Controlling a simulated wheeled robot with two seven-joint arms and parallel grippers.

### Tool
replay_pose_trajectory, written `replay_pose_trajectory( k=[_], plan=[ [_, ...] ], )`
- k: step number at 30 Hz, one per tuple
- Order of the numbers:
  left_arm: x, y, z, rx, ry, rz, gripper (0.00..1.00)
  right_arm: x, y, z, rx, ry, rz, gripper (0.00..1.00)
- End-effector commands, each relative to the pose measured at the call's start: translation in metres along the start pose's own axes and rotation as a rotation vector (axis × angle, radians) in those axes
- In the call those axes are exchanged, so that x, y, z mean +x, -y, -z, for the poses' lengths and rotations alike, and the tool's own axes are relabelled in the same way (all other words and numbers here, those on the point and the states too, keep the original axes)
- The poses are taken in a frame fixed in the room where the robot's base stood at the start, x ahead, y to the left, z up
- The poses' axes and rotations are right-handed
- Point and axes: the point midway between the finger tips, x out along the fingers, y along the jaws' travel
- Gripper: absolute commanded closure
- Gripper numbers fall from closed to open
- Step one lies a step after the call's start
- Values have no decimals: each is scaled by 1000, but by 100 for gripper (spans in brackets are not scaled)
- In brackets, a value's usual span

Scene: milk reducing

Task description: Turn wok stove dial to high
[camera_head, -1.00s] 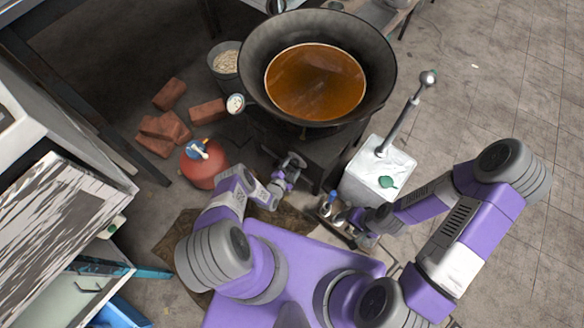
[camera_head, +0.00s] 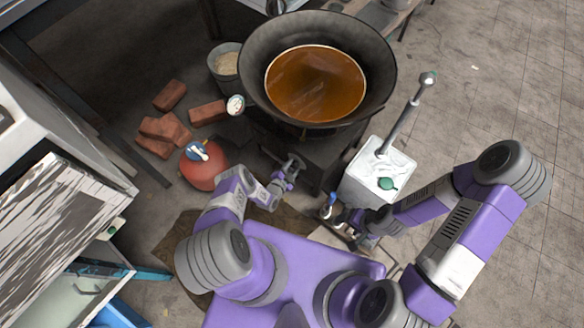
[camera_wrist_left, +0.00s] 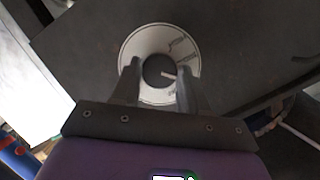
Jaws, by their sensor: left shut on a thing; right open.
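The wok (camera_head: 318,82) holds brown liquid and sits on a dark stove (camera_head: 308,160). In the left wrist view, a round white dial plate (camera_wrist_left: 160,42) with dark markings surrounds a dark round knob (camera_wrist_left: 159,70). My left gripper (camera_wrist_left: 158,76) has one finger on each side of the knob and is shut on it. In the head view, my left gripper (camera_head: 291,170) is at the stove's front, and the dial is hidden there. My right gripper (camera_head: 337,214) is open, low in front of the white box, its fingers partly hard to make out.
A red gas tank (camera_head: 199,172), bricks (camera_head: 160,135) and a bucket (camera_head: 222,74) lie left. Open floor is at the right.

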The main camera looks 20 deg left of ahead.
Motion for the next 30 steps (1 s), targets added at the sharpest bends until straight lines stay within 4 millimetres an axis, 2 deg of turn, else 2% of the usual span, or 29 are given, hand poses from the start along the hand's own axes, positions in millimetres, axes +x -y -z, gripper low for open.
replay_pose_trajectory(
  k=[18, 30],
  plan=[
    [0, 2, -2, -393, -28, -138, 86, 0, 0, 0, 0, 0, 0, 30],
    [0, 3, -3, -526, -37, -184, 86, 0, 0, 0, 0, 0, 0, 30]
  ],
)
